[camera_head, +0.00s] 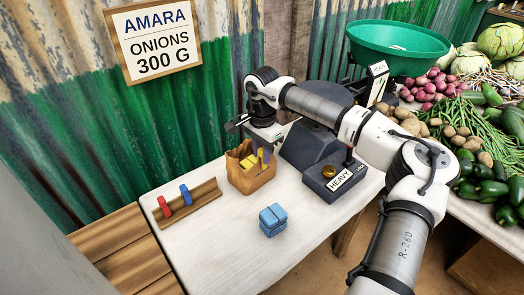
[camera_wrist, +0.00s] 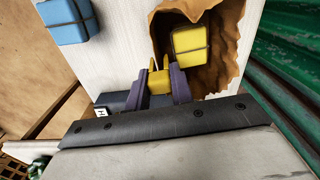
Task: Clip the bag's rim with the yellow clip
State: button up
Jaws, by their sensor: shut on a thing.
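The brown paper bag (camera_head: 252,181) stands open on the white table. In the wrist view its ragged rim (camera_wrist: 228,56) surrounds a yellow tied bundle (camera_wrist: 190,50) inside. My gripper (camera_wrist: 163,82) is shut on the yellow clip (camera_wrist: 158,79), held between its purple fingers. In the head view my gripper (camera_head: 264,156) is over the bag's right side. In the wrist view the clip is close to the bag's near-left rim, overlapping it in the picture. I cannot tell whether the clip's jaws straddle the rim.
A wooden rack (camera_head: 193,208) holds a red clip (camera_head: 164,206) and a blue clip (camera_head: 186,195). A blue bundle (camera_head: 272,220) lies on the front of the table. The dark scale (camera_head: 309,151) stands close right of the bag. A corrugated wall (camera_head: 90,130) is behind.

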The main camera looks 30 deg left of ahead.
jog(key=o, duration=1)
jog(key=shift+r, duration=0.1)
notch_tip(320, 180, up, 14)
jog(key=shift+f+b, duration=0.15)
jog(key=shift+b, duration=0.65)
notch_tip(320, 180, up, 7)
jog(key=p, duration=0.7)
